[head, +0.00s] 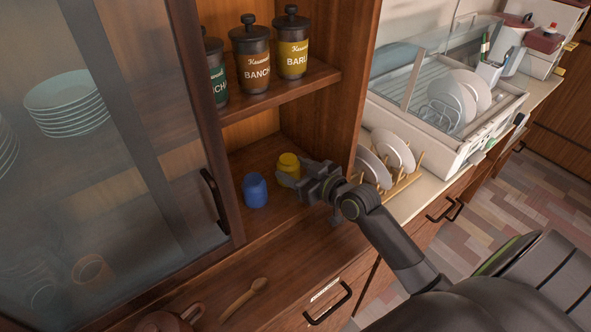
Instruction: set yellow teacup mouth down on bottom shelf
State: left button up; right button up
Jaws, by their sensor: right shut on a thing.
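The yellow teacup (289,162) is at the bottom shelf (268,151) of the open cabinet bay, right of a blue cup (255,189). Its narrower end appears to be on top, so it looks mouth down. My right gripper (287,179) reaches in from the right and is shut on the yellow teacup. The fingers hide its lower part, so I cannot tell if it touches the shelf. My left gripper is out of view.
Several labelled canisters (250,58) stand on the shelf above. A cabinet side wall (345,100) is close right of my gripper. A plate rack (400,190) stands outside it. A wooden spoon (243,299) lies on the front counter. A sliding glass door (110,130) covers the left.

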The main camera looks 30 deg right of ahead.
jog(key=shift+f+b, duration=0.35)
jog(key=o, duration=1.1)
jog(key=shift+o, duration=0.2)
jog(key=shift+s, duration=0.1)
jog(key=p+v, duration=0.2)
jog(key=v, duration=1.5)
jog(key=shift+s+r, duration=0.1)
jog(key=shift+s, duration=0.05)
